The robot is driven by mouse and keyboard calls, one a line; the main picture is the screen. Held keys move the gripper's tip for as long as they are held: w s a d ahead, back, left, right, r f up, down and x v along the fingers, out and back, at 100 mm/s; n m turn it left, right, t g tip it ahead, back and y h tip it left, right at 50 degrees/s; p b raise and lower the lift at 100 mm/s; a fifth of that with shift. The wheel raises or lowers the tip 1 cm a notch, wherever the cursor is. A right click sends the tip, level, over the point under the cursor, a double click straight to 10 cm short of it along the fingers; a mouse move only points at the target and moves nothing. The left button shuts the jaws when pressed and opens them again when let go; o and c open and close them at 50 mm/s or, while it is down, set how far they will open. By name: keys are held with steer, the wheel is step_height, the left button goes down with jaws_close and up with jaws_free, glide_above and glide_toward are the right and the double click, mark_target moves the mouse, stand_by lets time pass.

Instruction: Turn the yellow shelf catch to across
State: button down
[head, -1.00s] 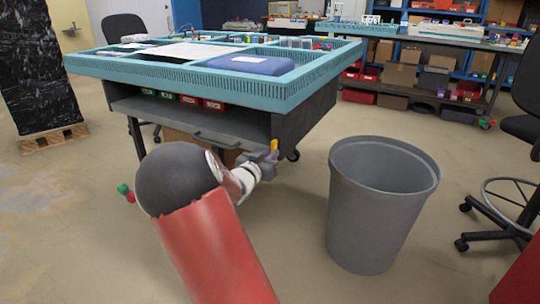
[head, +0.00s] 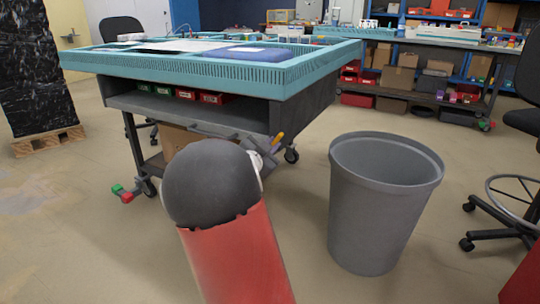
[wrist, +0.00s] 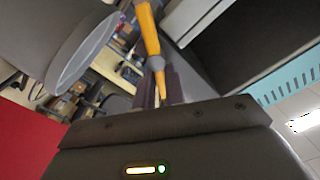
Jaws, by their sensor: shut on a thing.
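The yellow shelf catch (head: 278,138) shows as a small slim bar at the right front corner of the workbench, below its teal-edged top. It leans to the right in the head view. In the wrist view the catch (wrist: 149,38) runs from the top edge down to a narrow tip at my fingers. My gripper (wrist: 160,92) is shut on it. In the head view my gripper (head: 271,146) is mostly hidden behind my arm, and the catch's mount cannot be made out.
The workbench (head: 215,72) has an open shelf holding small red and green bins (head: 178,94). A grey bin (head: 380,205) stands on the floor to the right of my arm. A black chair (head: 520,125) is at the far right. Floor is clear between bench and bin.

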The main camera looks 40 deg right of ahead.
steer(key=m+b, duration=0.2)
steer(key=m, duration=0.1)
steer(key=f+m+b, duration=0.1)
steer(key=m+b, duration=0.1)
steer(key=m, duration=0.2)
steer(key=m+b, duration=0.2)
steer(key=m, duration=0.2)
steer(key=shift+s+d+f+b, duration=0.15)
steer(key=shift+s+f+b, duration=0.15)
steer(key=shift+s, duration=0.1)
stand_by(0.3)
steer(key=c, duration=1.5)
jaws_free()
steer(key=shift+o, duration=0.2)
steer(key=v, duration=0.8)
steer(key=shift+p, duration=0.35)
